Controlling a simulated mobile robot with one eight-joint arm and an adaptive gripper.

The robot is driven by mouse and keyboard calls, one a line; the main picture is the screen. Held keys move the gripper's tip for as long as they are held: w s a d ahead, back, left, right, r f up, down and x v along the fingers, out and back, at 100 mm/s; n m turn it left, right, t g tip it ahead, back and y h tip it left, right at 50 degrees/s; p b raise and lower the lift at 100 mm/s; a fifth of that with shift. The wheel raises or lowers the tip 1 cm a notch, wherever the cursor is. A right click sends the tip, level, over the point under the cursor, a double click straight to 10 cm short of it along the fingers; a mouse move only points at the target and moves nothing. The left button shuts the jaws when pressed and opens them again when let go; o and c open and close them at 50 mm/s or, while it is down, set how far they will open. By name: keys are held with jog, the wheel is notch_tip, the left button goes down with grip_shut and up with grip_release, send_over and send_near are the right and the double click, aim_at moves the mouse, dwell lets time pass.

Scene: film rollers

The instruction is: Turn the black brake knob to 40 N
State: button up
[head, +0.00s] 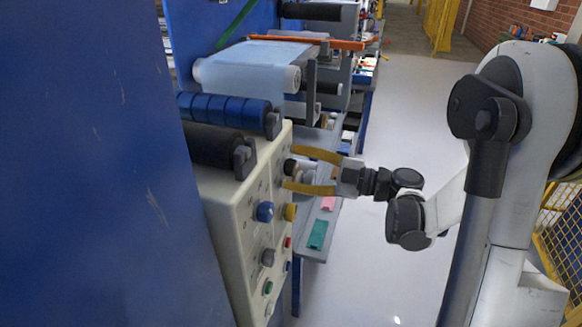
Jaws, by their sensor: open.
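A cream control panel (230,222) with knobs and buttons stands at the centre left in the head view. A black knob (289,166) sits near its upper right edge. My gripper (288,167) comes in from the right with its two yellow-orange fingers open. One finger is above the black knob and the other below it, with the tips close to the panel face. I cannot tell whether the fingers touch the knob. The scale and the knob's pointer are too small to read.
Below are a blue knob (265,212), a yellow knob (290,212), a grey knob (267,258) and small coloured buttons. Rollers and a film roll (248,75) lie above and behind the panel. A large blue panel (90,170) fills the left.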

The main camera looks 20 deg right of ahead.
jog(key=v, duration=1.1)
jog(key=shift+s+d, duration=0.1)
jog(key=shift+d, duration=0.05)
